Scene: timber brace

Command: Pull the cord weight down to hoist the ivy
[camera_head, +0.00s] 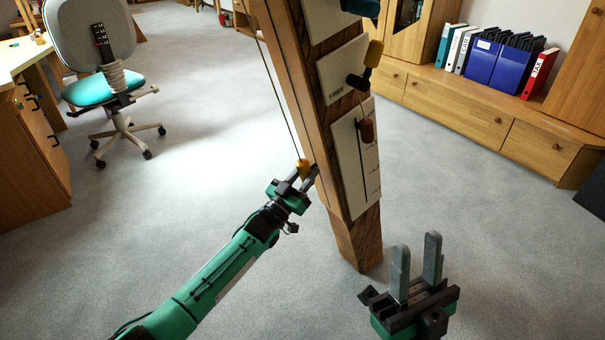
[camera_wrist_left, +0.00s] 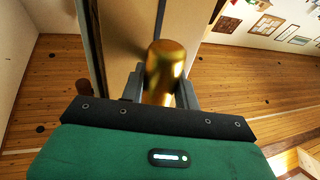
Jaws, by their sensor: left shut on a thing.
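The cord weight (camera_head: 302,166) is a small brass piece at the lower end of a thin dark cord (camera_head: 277,88) that runs up along the left side of the timber brace (camera_head: 318,110). My left gripper (camera_head: 303,176) is shut on the weight, beside the lower part of the brace. The left wrist view shows the brass weight (camera_wrist_left: 166,66) between the two fingers. My right gripper (camera_head: 416,262) is open and empty, low at the right of the brace. The ivy cannot be made out in these frames.
White panels (camera_head: 344,70) with a dark knob, a brown knob (camera_head: 367,130) and a slot are on the brace's right face. An office chair (camera_head: 110,85) and desk (camera_head: 30,140) stand at the left. A wooden cabinet (camera_head: 480,110) with binders stands behind right. The grey floor between is clear.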

